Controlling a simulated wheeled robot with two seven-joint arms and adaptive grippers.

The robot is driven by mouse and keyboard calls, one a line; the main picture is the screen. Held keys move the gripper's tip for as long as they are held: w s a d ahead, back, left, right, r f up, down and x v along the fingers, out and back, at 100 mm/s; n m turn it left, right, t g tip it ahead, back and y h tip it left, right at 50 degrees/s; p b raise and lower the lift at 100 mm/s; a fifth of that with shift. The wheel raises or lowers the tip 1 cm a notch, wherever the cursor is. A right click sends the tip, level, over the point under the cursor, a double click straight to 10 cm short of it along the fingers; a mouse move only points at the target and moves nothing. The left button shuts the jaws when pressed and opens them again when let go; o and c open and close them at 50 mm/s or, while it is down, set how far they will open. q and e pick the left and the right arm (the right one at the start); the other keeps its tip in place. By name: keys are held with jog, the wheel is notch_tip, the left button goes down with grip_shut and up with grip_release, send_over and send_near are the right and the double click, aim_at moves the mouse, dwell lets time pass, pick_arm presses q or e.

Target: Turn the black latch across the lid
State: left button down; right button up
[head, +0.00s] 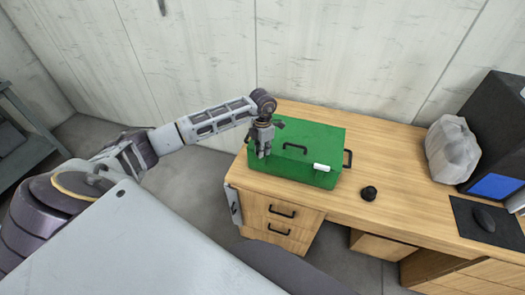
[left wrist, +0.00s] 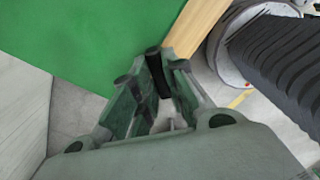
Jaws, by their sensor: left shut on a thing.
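A green box (head: 315,140) with a closed lid stands on the desk; its green surface (left wrist: 90,40) fills the upper left of the left wrist view. A black handle (head: 294,147) sits on the lid, and a white latch (head: 321,167) lies near its front right. My left gripper (head: 263,152) reaches down at the box's front left from above. In the left wrist view its fingers (left wrist: 150,85) are closed around a dark bar, the black latch (left wrist: 157,72). In the head view the gripper hides that latch. My right gripper is not in view.
The wooden desk (head: 400,215) carries a small black knob-like object (head: 369,193) right of the box. Farther right are a crumpled pale bag (head: 452,150), a black case (head: 497,125) and a mouse (head: 485,219) on a dark mat. The wall is close behind.

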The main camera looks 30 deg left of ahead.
pick_arm(q)
jog(key=n+b, duration=0.1)
jog(key=n, duration=0.3)
jog(key=shift+n+b, duration=0.3)
jog(key=shift+n, duration=1.7)
jog(key=shift+r, duration=0.1)
jog(key=c, duration=1.4)
grip_release()
jog(key=shift+c, duration=0.2)
notch_tip(320, 180, up, 12)
